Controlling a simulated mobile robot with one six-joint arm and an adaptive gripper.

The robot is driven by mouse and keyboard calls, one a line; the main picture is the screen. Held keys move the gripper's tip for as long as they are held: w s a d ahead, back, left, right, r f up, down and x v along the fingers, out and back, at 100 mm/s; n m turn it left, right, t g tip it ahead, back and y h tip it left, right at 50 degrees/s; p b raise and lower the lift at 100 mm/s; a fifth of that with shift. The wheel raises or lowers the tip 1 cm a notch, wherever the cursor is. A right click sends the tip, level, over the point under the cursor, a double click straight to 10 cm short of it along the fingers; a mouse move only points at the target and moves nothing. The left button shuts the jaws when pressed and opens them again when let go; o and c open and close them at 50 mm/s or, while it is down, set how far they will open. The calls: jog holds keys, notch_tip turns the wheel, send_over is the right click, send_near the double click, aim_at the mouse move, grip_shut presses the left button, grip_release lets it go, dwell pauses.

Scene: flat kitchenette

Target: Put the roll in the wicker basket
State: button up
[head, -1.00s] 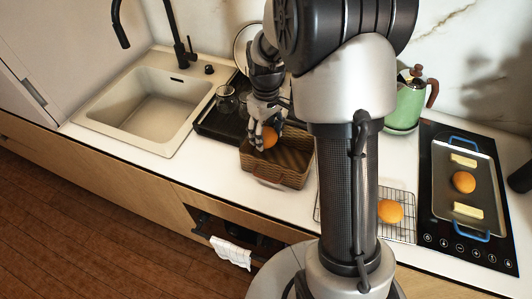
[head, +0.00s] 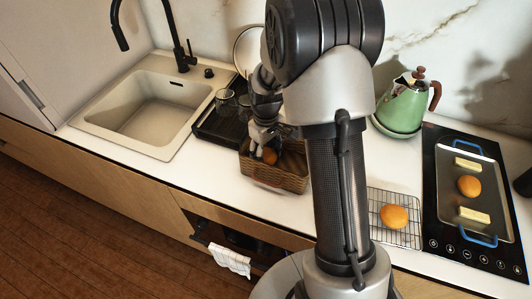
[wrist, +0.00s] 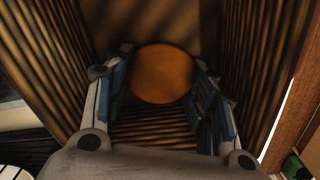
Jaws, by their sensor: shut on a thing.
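The roll (head: 270,156) is round and orange-brown. My gripper (head: 264,146) is shut on it, down inside the wicker basket (head: 285,180). In the wrist view the roll (wrist: 162,73) sits between the blue-padded fingers, with ribbed basket walls (wrist: 262,60) on both sides and the ribbed floor below. I cannot tell whether the roll touches the basket floor. My arm stands to the right of the basket in the head view.
Another roll (head: 394,216) lies on a wire rack (head: 412,238). A tray on the black hob holds a third roll (head: 469,186) and two pale yellow blocks. A green kettle (head: 404,103) stands behind. A black drying rack with glasses (head: 226,102) and the sink are left of the basket.

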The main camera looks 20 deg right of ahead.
aim_at(266, 153)
jog(key=o, duration=1)
jog(key=shift+o, duration=0.2)
jog(key=shift+r, duration=0.1)
notch_tip(266, 153, up, 12)
jog(key=p, duration=0.4)
jog(key=s+a+r+m+t, duration=0.2)
jog(key=s+a+r, duration=0.2)
jog(key=s+r, duration=0.65)
jog(key=s+a+r+m+t, duration=0.1)
jog(key=s+a+r, duration=0.1)
jog(key=s, duration=0.4)
jog(key=s+a+r+m+t, duration=0.1)
jog(key=s+r, duration=0.1)
jog(key=s, duration=0.5)
jog(key=shift+a+r+t, duration=0.2)
jog(key=shift+a+t, duration=0.1)
jog(key=shift+a, duration=0.1)
jog(key=shift+f+b, duration=0.4)
jog(key=shift+b, duration=0.05)
